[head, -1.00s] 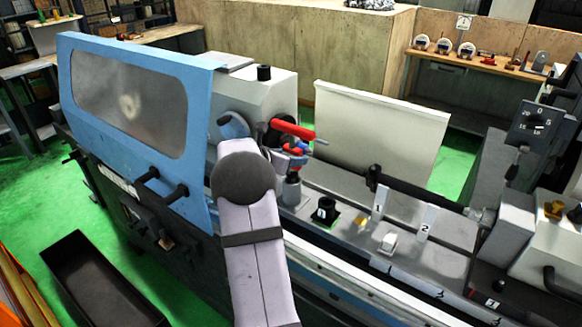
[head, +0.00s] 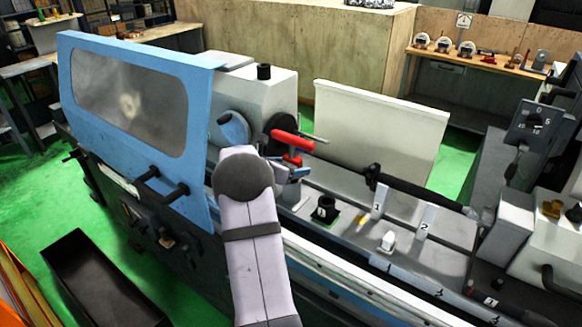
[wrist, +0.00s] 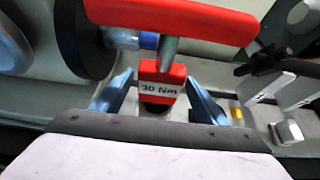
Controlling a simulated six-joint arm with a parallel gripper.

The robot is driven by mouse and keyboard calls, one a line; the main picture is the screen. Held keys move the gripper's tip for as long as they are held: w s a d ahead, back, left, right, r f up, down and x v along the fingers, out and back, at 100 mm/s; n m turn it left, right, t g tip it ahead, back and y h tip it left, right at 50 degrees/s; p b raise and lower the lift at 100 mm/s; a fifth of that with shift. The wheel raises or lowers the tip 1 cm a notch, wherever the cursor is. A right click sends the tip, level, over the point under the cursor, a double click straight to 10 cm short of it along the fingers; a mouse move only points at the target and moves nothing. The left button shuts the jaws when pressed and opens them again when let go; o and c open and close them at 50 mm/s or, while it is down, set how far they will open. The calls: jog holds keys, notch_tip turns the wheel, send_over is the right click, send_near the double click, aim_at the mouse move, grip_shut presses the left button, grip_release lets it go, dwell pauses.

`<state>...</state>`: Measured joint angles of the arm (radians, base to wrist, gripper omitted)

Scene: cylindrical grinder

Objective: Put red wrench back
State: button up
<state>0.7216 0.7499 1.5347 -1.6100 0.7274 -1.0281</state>
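The red wrench (head: 293,141) is beside the dark round chuck on the machine, with its long red handle roughly level and a red piece below it. In the wrist view the handle (wrist: 175,18) spans the top. Under it is a red block (wrist: 161,82) marked "30 Nm", with a dark round part below. My gripper (wrist: 160,85) has its two blue fingers spread on either side of this block. Narrow gaps show beside it, so the gripper looks open. In the head view my gripper (head: 292,172) sits just below the wrench, and my wrist partly hides it.
A black cup-like holder (head: 326,208) stands on the machine bed to the right. Numbered white plates (head: 379,202) and a white block (head: 388,242) are farther right. The blue guard (head: 140,120) is on the left and a pale upright panel (head: 380,130) behind.

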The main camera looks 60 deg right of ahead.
jog(key=shift+r, duration=0.2)
jog(key=b+v, duration=0.3)
jog(key=v, duration=0.9)
jog(key=shift+f, duration=0.1)
jog(key=s+a+f+m+y, duration=0.4)
jog(key=a+f+m, duration=0.1)
jog(key=a, duration=0.9)
jog(key=s+a+f+m+y, duration=0.4)
jog(key=a+m, duration=0.3)
jog(key=a, duration=0.7)
jog(key=s+a+f+m+y, duration=0.4)
jog(key=s+a+f+m, duration=0.2)
jog(key=a, duration=0.9)
jog(key=shift+a+f, duration=0.1)
